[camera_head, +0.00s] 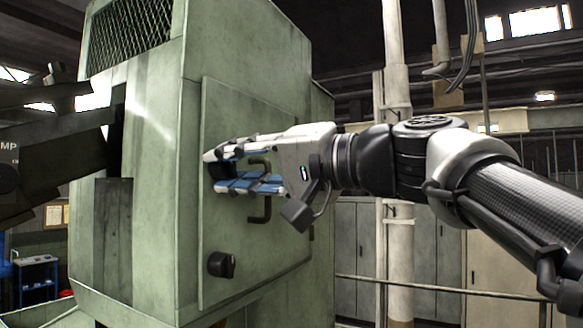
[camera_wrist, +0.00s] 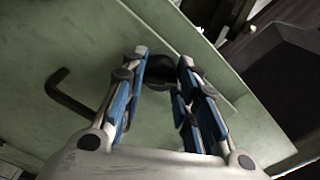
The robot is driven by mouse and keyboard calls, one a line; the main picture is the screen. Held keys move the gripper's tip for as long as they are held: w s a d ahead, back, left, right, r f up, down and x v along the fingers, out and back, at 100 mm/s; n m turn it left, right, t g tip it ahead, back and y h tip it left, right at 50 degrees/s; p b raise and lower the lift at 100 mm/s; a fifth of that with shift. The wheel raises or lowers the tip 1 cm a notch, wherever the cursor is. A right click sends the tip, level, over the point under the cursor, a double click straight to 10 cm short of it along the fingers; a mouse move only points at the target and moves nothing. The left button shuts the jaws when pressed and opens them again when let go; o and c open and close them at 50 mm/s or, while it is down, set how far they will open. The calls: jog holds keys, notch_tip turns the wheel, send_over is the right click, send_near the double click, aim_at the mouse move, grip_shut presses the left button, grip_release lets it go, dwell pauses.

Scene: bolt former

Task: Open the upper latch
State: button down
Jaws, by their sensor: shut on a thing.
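My gripper (camera_head: 212,170) reaches from the right to the left edge of the green door panel (camera_head: 245,110). Its two blue-lined fingers are shut on the upper latch (camera_wrist: 159,74), a dark knob on the panel. In the wrist view the knob shows between the fingertips of my gripper (camera_wrist: 164,66). In the head view the fingers mostly hide this latch, so its turn angle cannot be told. The lower latch (camera_head: 221,264), a black knob, sits below on the same panel. The panel looks flush with the cabinet.
A dark bar handle (camera_head: 265,207) stands out from the panel behind my fingers; it also shows left of them in the wrist view (camera_wrist: 70,94). A pale vertical pipe (camera_head: 398,250) and a rail (camera_head: 450,290) stand to the right. Dark machinery (camera_head: 50,150) is at the left.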

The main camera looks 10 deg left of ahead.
jog(key=m+p, duration=0.3)
jog(key=m, duration=0.2)
jog(key=shift+r+m, duration=0.15)
jog(key=shift+m, duration=0.15)
jog(key=shift+m+p, duration=0.65)
jog(key=shift+m, duration=0.35)
jog(key=c, duration=1)
grip_release()
jog(key=shift+c, duration=0.2)
jog(key=b+v, duration=0.2)
jog(key=v, duration=0.6)
